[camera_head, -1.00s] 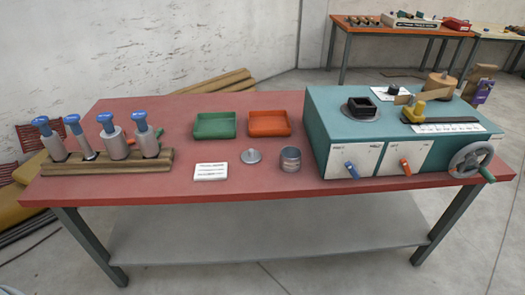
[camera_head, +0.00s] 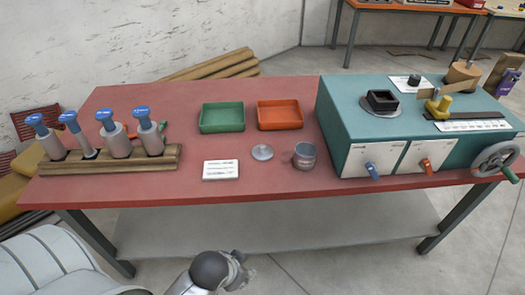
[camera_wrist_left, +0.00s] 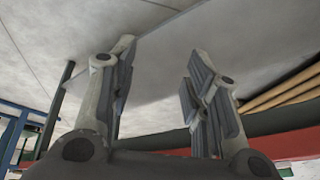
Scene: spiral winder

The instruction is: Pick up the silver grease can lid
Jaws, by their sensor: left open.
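The silver grease can lid (camera_head: 262,152) lies flat on the red workbench, with a small knob on top. The grey grease can (camera_head: 305,156) stands upright just right of it, apart from it. My left gripper (camera_head: 238,272) shows at the bottom of the head view, in front of the bench edge and well short of the lid. In the left wrist view my left gripper (camera_wrist_left: 160,62) has its two fingers spread apart with nothing between them; the lid is not in that view. My right gripper is not in view.
A white label card (camera_head: 221,170) lies left of the lid. Green (camera_head: 222,127) and orange (camera_head: 279,125) trays sit behind it. A teal winder (camera_head: 345,115) stands at right, and a wooden rack (camera_head: 80,165) with blue-topped tools at left. The red bench (camera_head: 250,190) is clear in front.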

